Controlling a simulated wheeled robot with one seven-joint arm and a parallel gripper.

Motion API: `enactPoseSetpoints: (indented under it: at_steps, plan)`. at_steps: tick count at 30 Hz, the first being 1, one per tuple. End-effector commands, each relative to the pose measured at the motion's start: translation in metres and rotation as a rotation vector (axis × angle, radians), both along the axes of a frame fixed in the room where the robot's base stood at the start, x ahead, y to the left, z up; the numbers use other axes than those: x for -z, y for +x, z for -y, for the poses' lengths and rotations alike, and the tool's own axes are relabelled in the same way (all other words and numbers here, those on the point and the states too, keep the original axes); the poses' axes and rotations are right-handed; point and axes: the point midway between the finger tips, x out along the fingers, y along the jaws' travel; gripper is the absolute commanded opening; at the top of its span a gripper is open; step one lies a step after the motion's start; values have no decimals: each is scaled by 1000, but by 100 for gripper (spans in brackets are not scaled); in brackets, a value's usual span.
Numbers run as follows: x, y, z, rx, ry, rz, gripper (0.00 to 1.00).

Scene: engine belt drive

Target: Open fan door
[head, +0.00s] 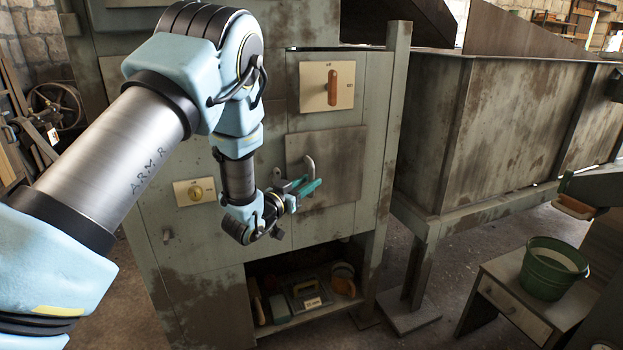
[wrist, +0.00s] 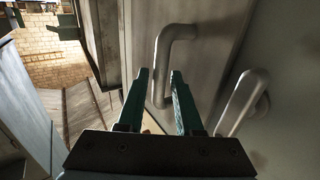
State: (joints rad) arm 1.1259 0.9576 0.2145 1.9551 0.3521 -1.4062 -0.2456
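A worn grey square door panel (head: 345,160) sits on the front of the green cabinet; I take it to be the fan door, though no label on it is readable. A curved metal handle (head: 309,164) stands out at its left side. My gripper (head: 304,186) is in front of that handle, with its teal fingers pointing at the panel. In the wrist view my gripper (wrist: 160,72) is open, with a gap between the fingers. A bent metal handle (wrist: 161,45) shows beyond and between them; contact cannot be told. A second metal bar (wrist: 238,103) is to the right.
An orange switch handle (head: 332,88) is on a plate above the panel. An open shelf (head: 290,318) below holds tools. A green bucket (head: 552,268) stands on a small table (head: 510,300) at right. Some floor is clear between.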

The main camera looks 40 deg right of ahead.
Motion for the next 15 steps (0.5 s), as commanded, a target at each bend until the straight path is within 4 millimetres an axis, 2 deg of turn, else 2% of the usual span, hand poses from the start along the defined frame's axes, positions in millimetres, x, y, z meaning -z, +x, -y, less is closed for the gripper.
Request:
enactPoseSetpoints:
  at_steps: [6,15]
  plan:
    - [0,4,17,0,1,-1,35]
    - [0,4,19,0,1,-1,35]
